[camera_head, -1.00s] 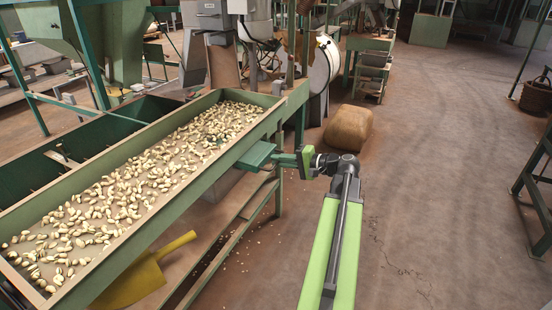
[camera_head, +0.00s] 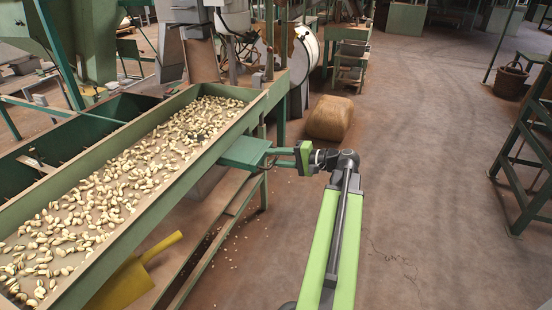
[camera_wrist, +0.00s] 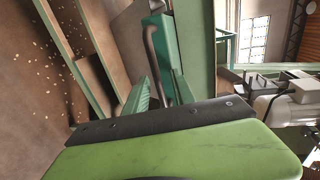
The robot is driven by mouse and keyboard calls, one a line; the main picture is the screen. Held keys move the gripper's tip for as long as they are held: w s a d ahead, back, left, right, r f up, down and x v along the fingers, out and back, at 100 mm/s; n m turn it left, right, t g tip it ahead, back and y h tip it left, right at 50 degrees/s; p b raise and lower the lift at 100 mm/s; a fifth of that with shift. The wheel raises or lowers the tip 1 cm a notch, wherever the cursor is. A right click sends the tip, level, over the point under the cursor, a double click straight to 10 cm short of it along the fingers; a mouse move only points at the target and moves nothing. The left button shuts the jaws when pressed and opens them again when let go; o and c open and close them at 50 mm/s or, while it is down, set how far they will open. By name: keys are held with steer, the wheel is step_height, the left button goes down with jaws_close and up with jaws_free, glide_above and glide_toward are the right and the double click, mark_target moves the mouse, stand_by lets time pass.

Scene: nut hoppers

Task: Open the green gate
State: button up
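The green gate (camera_head: 243,152) is a flat teal plate sticking out sideways from the right side wall of the nut trough. Its bent grey handle (camera_wrist: 149,48) shows in the wrist view, with the teal gate (camera_wrist: 164,42) behind it. My gripper (camera_head: 272,160) is at the outer end of the gate, level with it. The exact finger contact is partly hidden by the gripper body.
The trough (camera_head: 150,208) holds many nuts. A yellow scoop (camera_head: 125,285) is below it. A tan bale (camera_head: 330,118) lies on the floor beyond my gripper. A green stand (camera_head: 515,190) is at the right. The floor between is clear.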

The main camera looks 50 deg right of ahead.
steer(key=p+v, duration=0.3)
steer(key=v, duration=1.4)
steer(key=shift+s+p, duration=0.25)
steer(key=shift+p, duration=0.05)
